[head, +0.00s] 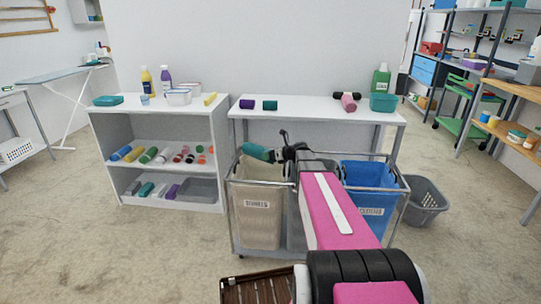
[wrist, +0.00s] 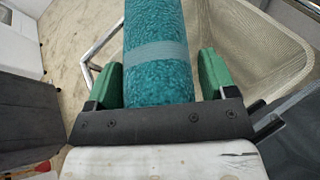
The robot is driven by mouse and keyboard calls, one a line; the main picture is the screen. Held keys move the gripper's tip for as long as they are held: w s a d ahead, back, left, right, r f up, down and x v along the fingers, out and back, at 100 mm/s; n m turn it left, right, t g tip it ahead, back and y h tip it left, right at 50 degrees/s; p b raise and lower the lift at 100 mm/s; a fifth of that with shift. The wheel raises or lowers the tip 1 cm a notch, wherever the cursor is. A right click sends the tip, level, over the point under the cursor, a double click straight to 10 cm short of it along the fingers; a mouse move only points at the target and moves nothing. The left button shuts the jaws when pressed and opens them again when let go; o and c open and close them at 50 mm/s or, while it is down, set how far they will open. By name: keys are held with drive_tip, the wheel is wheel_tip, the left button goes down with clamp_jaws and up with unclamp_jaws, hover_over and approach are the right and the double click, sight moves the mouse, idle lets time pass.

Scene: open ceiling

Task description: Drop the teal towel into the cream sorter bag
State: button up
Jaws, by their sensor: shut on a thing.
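The teal towel (head: 258,152) is a roll with a paler band. It also shows in the wrist view (wrist: 158,65), between the green fingers of my gripper (wrist: 161,78). In the head view my gripper (head: 284,152) is shut on the towel and holds it above the opening of the cream sorter bag (head: 257,218). The cream bag hangs at the left of the wheeled sorter frame and has a label on its front. In the wrist view the bag's mesh (wrist: 255,45) lies below and to the right of the towel.
A grey bag stands mid-frame, mostly behind my arm, and a blue bag (head: 371,205) hangs at the right. A table (head: 300,112) with rolled towels and a teal bin (head: 383,102) stands behind. A shelf (head: 160,195) is at left, a grey basket (head: 426,203) at right.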

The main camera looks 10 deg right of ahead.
drive_tip(key=shift+f, duration=2.15)
drive_tip(key=o, duration=0.9)
drive_tip(key=shift+s, duration=0.1)
drive_tip(key=v, duration=1)
drive_tip(key=shift+s+d+r, duration=0.1)
drive_tip(key=shift+s+d, duration=0.1)
drive_tip(key=shift+d, duration=0.05)
drive_tip(key=shift+s, duration=0.1)
